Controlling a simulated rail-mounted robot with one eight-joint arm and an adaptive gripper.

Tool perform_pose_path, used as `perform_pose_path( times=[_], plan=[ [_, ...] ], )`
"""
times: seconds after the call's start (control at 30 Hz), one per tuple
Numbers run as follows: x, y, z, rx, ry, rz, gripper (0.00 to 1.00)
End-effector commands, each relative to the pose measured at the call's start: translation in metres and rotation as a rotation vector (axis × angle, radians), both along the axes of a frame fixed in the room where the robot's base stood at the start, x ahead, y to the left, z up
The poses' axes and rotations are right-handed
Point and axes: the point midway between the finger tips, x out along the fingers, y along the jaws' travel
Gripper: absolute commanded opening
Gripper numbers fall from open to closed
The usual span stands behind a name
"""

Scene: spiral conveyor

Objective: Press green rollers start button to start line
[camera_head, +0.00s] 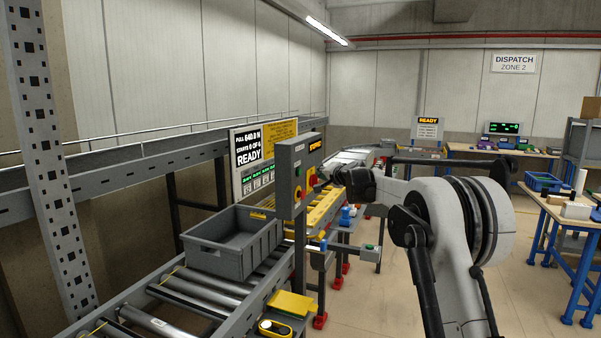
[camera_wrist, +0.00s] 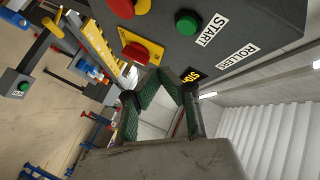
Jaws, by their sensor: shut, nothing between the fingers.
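A grey control box (camera_head: 286,180) stands on a post beside the conveyor; its button face is seen at a steep angle in the head view. In the wrist view the same box (camera_wrist: 255,30) carries a round green button (camera_wrist: 187,23) with START and ROLLERS labels (camera_wrist: 225,40) beside it. My gripper (camera_head: 324,174) is at the box's right side. Its dark green fingers (camera_wrist: 162,76) are closed and empty, below the green button in the wrist picture, apparently apart from it.
A grey tote (camera_head: 230,258) sits on the roller conveyor (camera_head: 165,318). A display panel (camera_head: 248,160) reads READY.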

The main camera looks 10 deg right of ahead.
Motion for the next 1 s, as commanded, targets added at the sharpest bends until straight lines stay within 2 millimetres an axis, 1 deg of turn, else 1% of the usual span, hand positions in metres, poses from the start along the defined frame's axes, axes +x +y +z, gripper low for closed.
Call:
perform_pose_path(
  times=[0.1,0.4,0.6,1.0],
  plan=[
    [0.008,0.015,0.002,0.001,0.001,0.002,0.0],
    [0.021,0.037,0.0,0.0,0.0,0.001,0.0],
    [0.023,0.041,0.0,0.001,0.0,0.0,0.0],
    [0.023,0.041,0.0,0.001,0.0,0.0,0.0]
  ],
)
